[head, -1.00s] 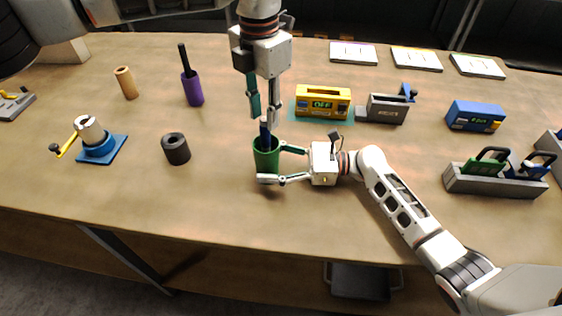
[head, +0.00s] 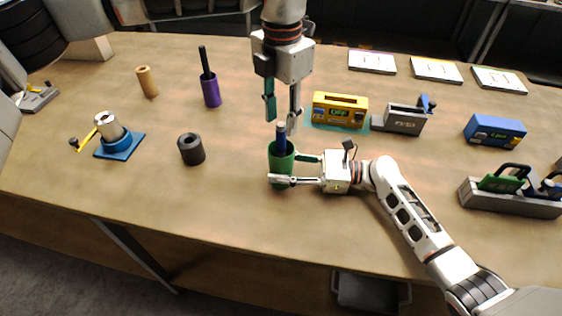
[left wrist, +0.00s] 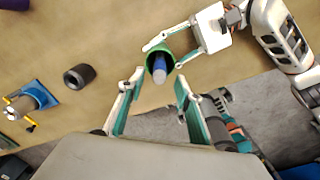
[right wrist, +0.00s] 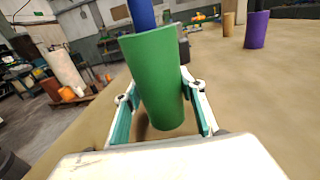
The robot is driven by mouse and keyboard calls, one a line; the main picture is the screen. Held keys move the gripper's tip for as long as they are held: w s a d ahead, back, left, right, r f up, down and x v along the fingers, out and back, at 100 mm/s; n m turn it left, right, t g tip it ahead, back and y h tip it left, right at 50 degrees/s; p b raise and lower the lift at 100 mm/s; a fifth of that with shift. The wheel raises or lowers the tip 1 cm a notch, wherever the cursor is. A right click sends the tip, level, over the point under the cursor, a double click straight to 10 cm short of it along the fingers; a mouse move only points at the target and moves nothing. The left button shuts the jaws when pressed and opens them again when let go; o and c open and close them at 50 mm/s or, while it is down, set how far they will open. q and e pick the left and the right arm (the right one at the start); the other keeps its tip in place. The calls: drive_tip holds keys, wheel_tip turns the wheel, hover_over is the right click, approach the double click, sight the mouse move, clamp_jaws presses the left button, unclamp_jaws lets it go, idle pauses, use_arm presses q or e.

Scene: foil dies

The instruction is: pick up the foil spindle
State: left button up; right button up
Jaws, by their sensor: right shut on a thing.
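A blue rod (head: 282,139), which looks like the foil spindle, stands upright in a green cup (head: 284,160). The rod's end faces me in the left wrist view (left wrist: 159,74), and its lower part is hidden in the cup. My right gripper (head: 282,178) is shut on the green cup from the right side; its fingers press on both sides of the cup in the right wrist view (right wrist: 161,100). My left gripper (head: 283,117) points down over the cup, open and empty, its fingertips around or just above the rod's top.
A dark hollow cylinder (head: 191,149) and a blue-based stand with a yellow crank (head: 119,145) are to the left. A purple cup with a black rod (head: 211,90) and a tan roll (head: 147,82) stand behind. A yellow device (head: 340,111) is at back right. The front table is clear.

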use_arm(q)
drive_tip(key=n, duration=0.1)
drive_tip(key=r+n, duration=0.1)
drive_tip(key=s+r+n, duration=0.1)
drive_tip(key=shift+d+t+y, duration=0.3)
drive_tip(key=shift+d+t, duration=0.05)
drive_tip(key=shift+t, duration=0.05)
drive_tip(key=s+r+n+t+y, duration=0.1)
drive_tip(key=s+r+n+t, duration=0.3)
drive_tip(key=n, duration=0.7)
drive_tip(key=shift+g, duration=0.5)
drive_tip(key=x, duration=0.3)
drive_tip(key=w+x, duration=0.1)
drive_tip(key=x, duration=0.2)
drive_tip(key=shift+w+d+r, duration=0.1)
drive_tip(key=shift+d, duration=0.05)
hover_over(281, 155)
drive_tip(key=w, duration=0.1)
drive_tip(key=shift+w+f, duration=0.1)
drive_tip(key=shift+f, duration=2.5)
clamp_jaws()
